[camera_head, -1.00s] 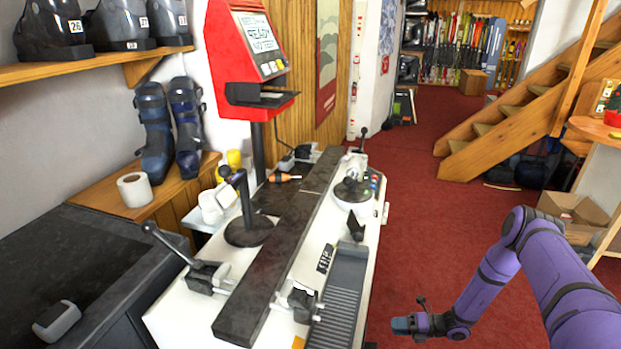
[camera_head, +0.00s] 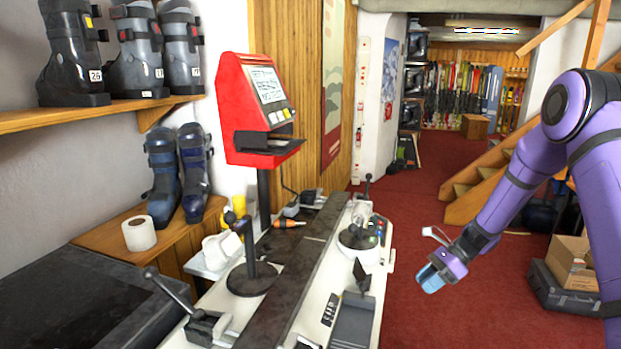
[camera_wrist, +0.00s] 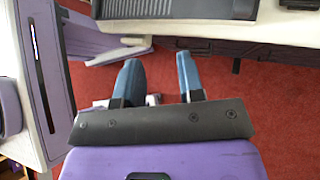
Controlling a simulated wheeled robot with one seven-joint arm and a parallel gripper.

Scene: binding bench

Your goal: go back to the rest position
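My gripper (camera_head: 430,281) hangs to the right of the white bench, over the red carpet. In the wrist view its two blue fingers (camera_wrist: 157,80) stand apart with only carpet between them, so it is open and empty. My purple arm is bent, with its elbow high at the right edge of the head view.
The white binding bench (camera_head: 379,272) with its dark bar (camera_head: 287,268) lies left of my gripper. A red terminal (camera_head: 247,110) stands behind it. Carpet (camera_head: 420,195) between is clear.

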